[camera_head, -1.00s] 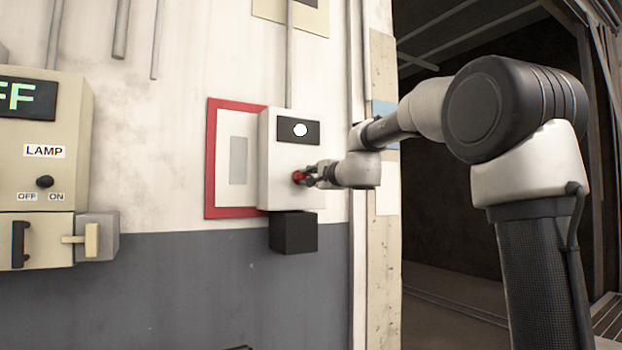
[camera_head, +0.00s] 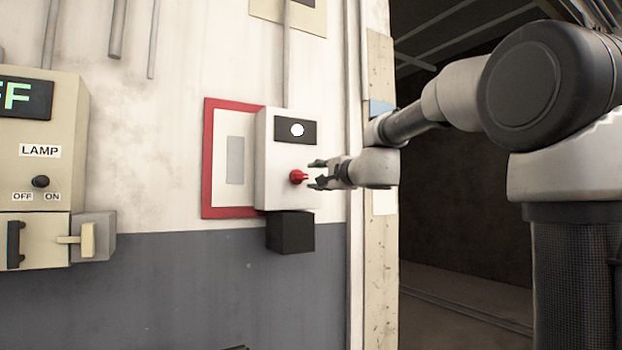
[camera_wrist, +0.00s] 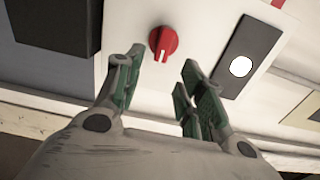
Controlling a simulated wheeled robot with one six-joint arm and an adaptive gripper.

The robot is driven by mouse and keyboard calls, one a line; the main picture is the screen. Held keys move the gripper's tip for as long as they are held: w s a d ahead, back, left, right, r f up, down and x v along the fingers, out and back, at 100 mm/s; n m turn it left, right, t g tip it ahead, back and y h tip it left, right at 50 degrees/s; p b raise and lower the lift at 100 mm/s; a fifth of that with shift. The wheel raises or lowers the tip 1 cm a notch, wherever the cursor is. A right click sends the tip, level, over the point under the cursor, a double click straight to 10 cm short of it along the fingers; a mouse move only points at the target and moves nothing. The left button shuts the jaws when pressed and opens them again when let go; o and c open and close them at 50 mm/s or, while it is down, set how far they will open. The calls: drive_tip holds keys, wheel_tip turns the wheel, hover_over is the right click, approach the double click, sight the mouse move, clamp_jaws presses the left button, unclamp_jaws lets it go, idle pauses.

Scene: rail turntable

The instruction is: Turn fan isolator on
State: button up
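The white isolator box (camera_head: 284,165) is mounted on the wall in the head view. It carries a red rotary knob (camera_head: 298,177) and, above it, a black panel with a lit white round lamp (camera_head: 297,130). In the wrist view the red knob (camera_wrist: 163,43) has a white mark, and the white lamp (camera_wrist: 241,66) is to its right. My gripper (camera_head: 314,173) is just right of the knob, apart from it. In the wrist view its green-padded fingers (camera_wrist: 158,75) are spread with nothing between them. I see no fan label on the box.
A beige lamp box (camera_head: 40,150) with a small black switch and OFF/ON labels is at the left. A grey box with a cream lever (camera_head: 88,239) adjoins it. A black block (camera_head: 290,233) sits under the isolator box. A dark open doorway (camera_head: 480,200) lies at the right.

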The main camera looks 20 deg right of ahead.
drive_tip(key=v, duration=0.5)
drive_tip(key=shift+s, duration=0.4)
drive_tip(key=s+f+n+g, duration=0.45)
drive_tip(key=s+f, duration=0.25)
drive_tip(key=f, duration=0.4)
drive_tip(key=s+f+n+g, duration=0.45)
drive_tip(key=s+f, duration=0.35)
drive_tip(key=f, duration=0.3)
drive_tip(key=s+d+f+n+g+h, duration=0.2)
drive_tip(key=s+d+f+n, duration=0.1)
drive_tip(key=s, duration=0.7)
drive_tip(key=s+d+f+n+g+h, duration=0.2)
drive_tip(key=s+d+f, duration=0.4)
drive_tip(key=s, duration=0.3)
drive_tip(key=shift+s+f+n+h, duration=0.3)
drive_tip(key=shift+s+f+n, duration=0.15)
drive_tip(key=shift+n, duration=0.15)
